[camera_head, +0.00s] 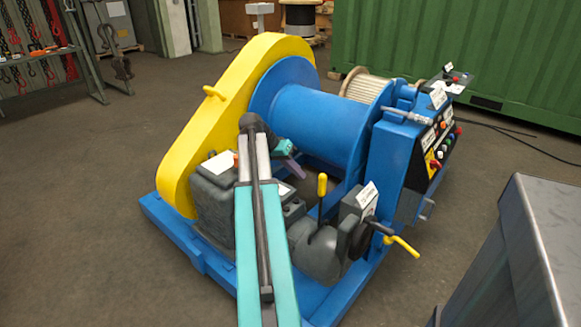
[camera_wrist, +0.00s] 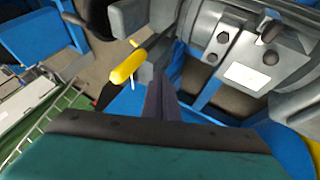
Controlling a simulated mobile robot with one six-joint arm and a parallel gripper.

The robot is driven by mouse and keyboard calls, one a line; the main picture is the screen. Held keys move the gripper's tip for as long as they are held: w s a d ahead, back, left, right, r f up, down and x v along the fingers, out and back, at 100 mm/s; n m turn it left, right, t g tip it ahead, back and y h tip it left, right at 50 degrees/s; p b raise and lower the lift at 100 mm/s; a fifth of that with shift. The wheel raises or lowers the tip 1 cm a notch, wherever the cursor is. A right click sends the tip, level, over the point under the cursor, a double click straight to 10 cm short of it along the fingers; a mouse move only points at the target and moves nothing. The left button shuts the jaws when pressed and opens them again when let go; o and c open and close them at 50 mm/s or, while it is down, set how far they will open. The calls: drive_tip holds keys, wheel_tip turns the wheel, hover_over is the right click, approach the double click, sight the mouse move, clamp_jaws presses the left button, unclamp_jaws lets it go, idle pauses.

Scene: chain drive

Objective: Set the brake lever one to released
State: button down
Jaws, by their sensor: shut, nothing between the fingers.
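A lever with a yellow grip (camera_head: 322,185) stands upright beside the grey motor housing (camera_head: 318,250) at the front of the winch. No readable label confirms it as brake lever one. My gripper (camera_head: 300,170) is above the machine, left of and a little higher than the yellow grip in the picture, apart from it. In the wrist view, my purple fingers (camera_wrist: 160,100) are together and empty. A yellow grip (camera_wrist: 128,67) shows just left of them there; I cannot tell whether they touch. The lever's lower end is unclear.
The blue winch drum (camera_head: 310,130) and yellow chain guard (camera_head: 200,130) stand behind and left. A yellow crank handle (camera_head: 405,246) and the blue control cabinet (camera_head: 395,165) are at right. A grey metal box (camera_head: 520,270) fills the lower right. Floor around the base is mostly clear.

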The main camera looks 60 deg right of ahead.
drive_tip(key=s, duration=0.2)
drive_tip(key=s+f, duration=0.1)
drive_tip(key=s, duration=0.1)
drive_tip(key=shift+s, duration=0.3)
drive_tip(key=shift+d, duration=0.1)
drive_tip(key=shift+s+a+r, duration=0.1)
drive_tip(key=shift+a, duration=0.1)
